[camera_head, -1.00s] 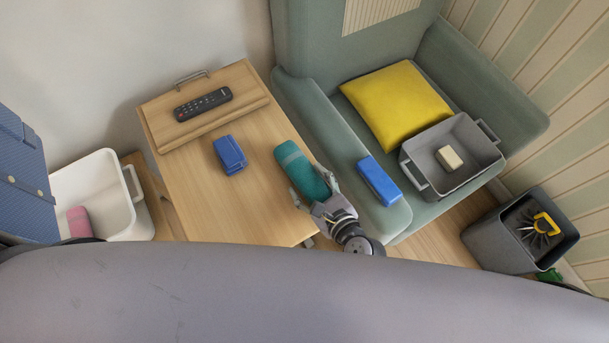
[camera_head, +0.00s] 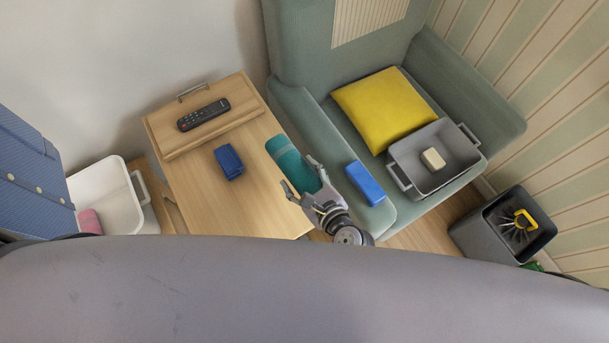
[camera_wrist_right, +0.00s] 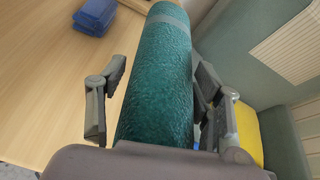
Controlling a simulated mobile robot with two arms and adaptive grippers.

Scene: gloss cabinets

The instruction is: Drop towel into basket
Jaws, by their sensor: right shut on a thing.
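A teal rolled towel (camera_head: 287,158) with a grey band lies on the wooden table, near the edge beside the armchair. My right gripper (camera_head: 301,177) has its fingers on either side of the roll's near end and is shut on it. In the right wrist view the towel (camera_wrist_right: 158,85) runs lengthwise between the fingers (camera_wrist_right: 160,92). A white basket (camera_head: 139,189) with a pink roll (camera_head: 90,221) inside stands at the left. A grey basket (camera_head: 399,175) with handles, holding a cream block (camera_head: 433,158), sits on the armchair. My left gripper is not in view.
A blue folded item (camera_head: 229,162) and a board with a remote (camera_head: 203,114) are on the table (camera_head: 225,205). A blue box (camera_head: 365,184) rests on the chair arm, near my gripper. A yellow cushion (camera_head: 383,108) and a dark bin (camera_head: 475,238) are further right.

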